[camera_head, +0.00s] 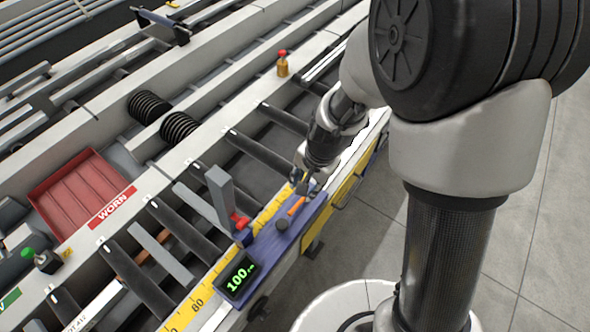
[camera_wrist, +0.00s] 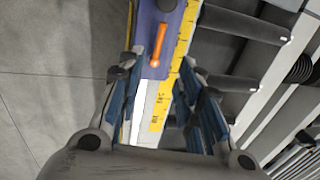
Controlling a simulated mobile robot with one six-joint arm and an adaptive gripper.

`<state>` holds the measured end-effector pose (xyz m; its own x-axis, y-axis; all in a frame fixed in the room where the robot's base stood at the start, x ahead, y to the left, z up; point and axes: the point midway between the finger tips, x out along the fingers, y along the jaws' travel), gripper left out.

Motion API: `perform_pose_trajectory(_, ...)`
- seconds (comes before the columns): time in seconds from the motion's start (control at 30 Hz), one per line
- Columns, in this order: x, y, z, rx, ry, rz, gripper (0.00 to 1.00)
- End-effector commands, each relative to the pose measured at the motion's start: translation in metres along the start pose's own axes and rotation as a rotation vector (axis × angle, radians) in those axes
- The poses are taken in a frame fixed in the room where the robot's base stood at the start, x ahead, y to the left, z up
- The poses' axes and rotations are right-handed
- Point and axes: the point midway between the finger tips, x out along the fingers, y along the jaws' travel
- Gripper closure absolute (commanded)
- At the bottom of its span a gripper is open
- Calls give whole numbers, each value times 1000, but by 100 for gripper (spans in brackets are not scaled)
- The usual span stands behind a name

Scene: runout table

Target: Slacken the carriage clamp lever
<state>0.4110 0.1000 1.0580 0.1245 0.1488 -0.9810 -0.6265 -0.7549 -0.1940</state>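The clamp lever is a short orange handle (camera_head: 297,206) on the blue-purple carriage (camera_head: 262,253). In the wrist view the lever (camera_wrist: 158,46) runs lengthwise along the carriage (camera_wrist: 180,20), its near end between my fingertips in the picture. My gripper (camera_head: 304,184) is over the far end of the carriage, just past the lever. In the wrist view my gripper (camera_wrist: 158,64) is open, with blue-padded fingers apart and nothing held. I cannot tell the height gap to the lever. A dark round knob (camera_head: 282,225) sits near the lever.
The carriage carries a display (camera_head: 237,276) reading 100 and a grey upright (camera_head: 222,198) with a red part (camera_head: 239,221). A yellow scale (camera_head: 199,297) runs alongside. Open floor is right.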

Motion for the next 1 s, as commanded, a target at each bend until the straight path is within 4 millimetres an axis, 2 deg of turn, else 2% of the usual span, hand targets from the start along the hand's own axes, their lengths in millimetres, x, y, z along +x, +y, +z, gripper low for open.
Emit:
perform_pose_trajectory(0.17, 30, 2, 1, 1, -2, 3, 67)
perform_pose_trajectory(0.5, 107, 2, 1, 0, -2, 3, 67)
perform_pose_trajectory(0.7, 145, 2, 0, 0, -1, 2, 67)
perform_pose_trajectory(0.83, 161, 1, 0, -1, 0, 1, 67)
perform_pose_trajectory(1.0, 170, 0, 0, -1, 1, 0, 67)
